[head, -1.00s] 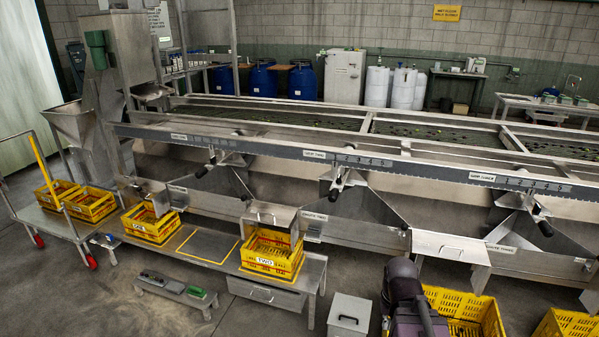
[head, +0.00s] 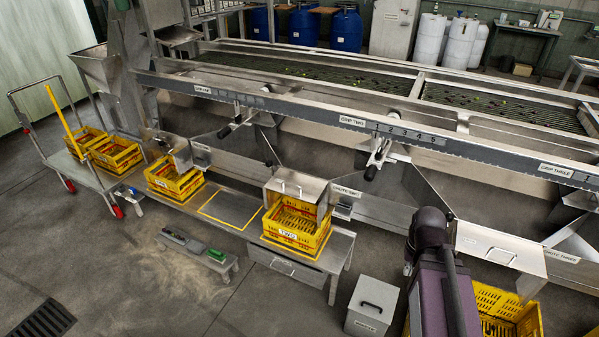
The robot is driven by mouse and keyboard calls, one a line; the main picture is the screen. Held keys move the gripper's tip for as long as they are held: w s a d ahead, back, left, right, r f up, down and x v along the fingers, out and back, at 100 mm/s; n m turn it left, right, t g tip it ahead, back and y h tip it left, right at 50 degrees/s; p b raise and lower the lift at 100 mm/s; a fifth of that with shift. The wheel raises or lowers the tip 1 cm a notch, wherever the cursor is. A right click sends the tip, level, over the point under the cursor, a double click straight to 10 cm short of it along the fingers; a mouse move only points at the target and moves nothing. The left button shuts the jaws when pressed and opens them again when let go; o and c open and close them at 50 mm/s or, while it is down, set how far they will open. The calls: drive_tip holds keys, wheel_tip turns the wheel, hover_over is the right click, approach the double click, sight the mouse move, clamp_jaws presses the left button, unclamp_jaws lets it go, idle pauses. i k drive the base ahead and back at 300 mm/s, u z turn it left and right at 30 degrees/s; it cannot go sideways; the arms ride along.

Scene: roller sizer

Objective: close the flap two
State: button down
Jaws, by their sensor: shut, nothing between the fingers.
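The flap at chute two (head: 296,186) is a grey metal plate with a bar handle on its face. It juts out over the back of the yellow crate marked TWO (head: 283,243). I cannot tell exactly how far it is tilted. The chute two label (head: 347,193) is just right of it. My purple arm rises at the lower right of the head view, apart from the flap. My gripper is not in view.
Crate two stands on a low metal bench (head: 342,250) with an empty yellow-outlined spot (head: 230,209) left of it. A grey lidded bin (head: 372,306) stands on the floor between bench and my arm. A small step (head: 200,250) stands in front. Open floor lies at front left.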

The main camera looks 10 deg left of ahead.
sight(296, 181)
drive_tip(key=u, duration=0.05)
drive_tip(key=i, duration=1.05)
drive_tip(key=u, duration=0.1)
